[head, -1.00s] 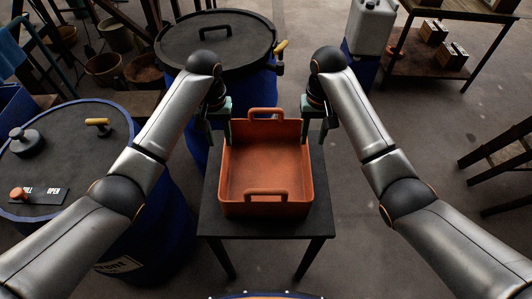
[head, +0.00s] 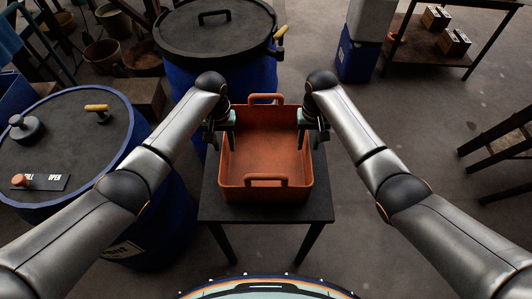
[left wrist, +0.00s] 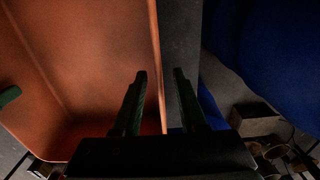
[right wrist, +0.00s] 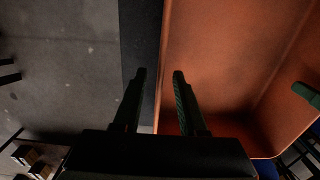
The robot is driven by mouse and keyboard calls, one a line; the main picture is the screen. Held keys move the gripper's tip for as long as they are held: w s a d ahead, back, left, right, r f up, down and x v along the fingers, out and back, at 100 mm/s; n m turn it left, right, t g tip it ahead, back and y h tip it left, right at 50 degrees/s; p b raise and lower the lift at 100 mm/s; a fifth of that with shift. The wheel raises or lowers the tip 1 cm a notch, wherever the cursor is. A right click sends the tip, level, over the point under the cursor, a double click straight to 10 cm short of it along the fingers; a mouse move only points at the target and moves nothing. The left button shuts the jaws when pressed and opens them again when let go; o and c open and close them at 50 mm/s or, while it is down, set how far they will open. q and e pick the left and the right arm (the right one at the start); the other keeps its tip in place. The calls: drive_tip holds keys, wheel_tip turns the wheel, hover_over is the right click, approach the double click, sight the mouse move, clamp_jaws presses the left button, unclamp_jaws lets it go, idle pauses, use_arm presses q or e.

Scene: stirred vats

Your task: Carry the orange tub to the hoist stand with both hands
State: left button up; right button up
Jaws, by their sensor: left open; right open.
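The orange tub (head: 265,155) sits upright on a small dark table (head: 212,205), with a raised handle at its near end and one at its far end. My left gripper (head: 226,128) is open at the tub's left side wall. In the left wrist view its fingers (left wrist: 160,75) are apart, with the tub's wall rim (left wrist: 155,50) running between them. My right gripper (head: 306,128) is open at the right side wall. In the right wrist view its fingers (right wrist: 160,75) stand on either side of the rim (right wrist: 164,40). The tub looks empty. I cannot tell whether any finger touches it.
A blue vat with a dark lid (head: 215,35) stands behind the table. Another blue vat (head: 70,145) stands at the left, close to my left arm. A blue container (head: 357,58) and a low bench (head: 425,50) are at the back right.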

sight(228, 161)
use_arm(q)
drive_tip(key=shift+f, duration=1.65)
use_arm(e)
drive_tip(key=shift+f, duration=1.65)
use_arm(q)
clamp_jaws()
use_arm(e)
clamp_jaws()
